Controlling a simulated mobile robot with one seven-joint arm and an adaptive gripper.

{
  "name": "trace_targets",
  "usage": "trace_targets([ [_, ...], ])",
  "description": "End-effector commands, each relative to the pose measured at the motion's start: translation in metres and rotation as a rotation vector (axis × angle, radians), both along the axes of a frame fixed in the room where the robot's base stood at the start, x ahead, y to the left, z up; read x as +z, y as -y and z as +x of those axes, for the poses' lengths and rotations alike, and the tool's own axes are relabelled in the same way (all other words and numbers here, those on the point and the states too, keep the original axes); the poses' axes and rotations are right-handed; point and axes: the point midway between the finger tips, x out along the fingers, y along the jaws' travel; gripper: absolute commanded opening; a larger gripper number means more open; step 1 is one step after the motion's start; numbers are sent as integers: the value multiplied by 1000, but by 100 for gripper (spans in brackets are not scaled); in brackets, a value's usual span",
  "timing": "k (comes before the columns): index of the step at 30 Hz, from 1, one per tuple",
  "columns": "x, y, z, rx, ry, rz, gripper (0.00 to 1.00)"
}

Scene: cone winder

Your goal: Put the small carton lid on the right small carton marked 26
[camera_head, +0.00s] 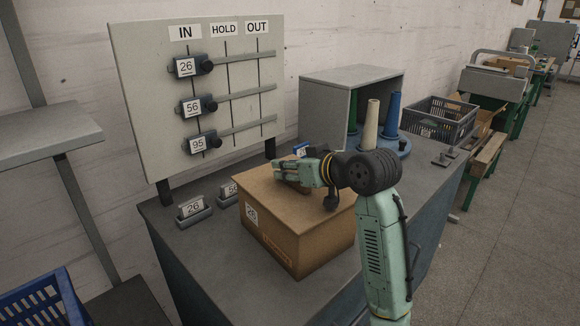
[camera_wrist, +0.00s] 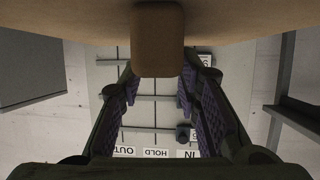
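The small carton (camera_head: 305,243) stands on the grey bench, with a 26 label on its left face. A flat brown top, seemingly the lid (camera_head: 262,190), covers it; I cannot tell whether this is seated or held just above. My gripper (camera_head: 282,172) lies low and nearly level over this top, pointing left. In the wrist view, a brown block-like grip (camera_wrist: 158,40) hangs from a broad brown surface (camera_wrist: 230,18). The fingertips are partly hidden.
Number cards 26 (camera_head: 193,208) and 56 (camera_head: 229,190) stand left of the carton. A board with IN, HOLD and OUT columns (camera_head: 150,130) rises behind. A grey box (camera_head: 330,105), cones (camera_head: 372,120) and a dark crate (camera_head: 435,120) are at the back. Bare bench (camera_head: 205,250) lies front left.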

Motion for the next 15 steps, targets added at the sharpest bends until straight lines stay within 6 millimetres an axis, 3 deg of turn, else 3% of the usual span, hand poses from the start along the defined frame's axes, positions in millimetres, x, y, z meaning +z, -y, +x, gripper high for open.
trace_targets([
  [15,9,4,-3,-3,2,0,38],
])
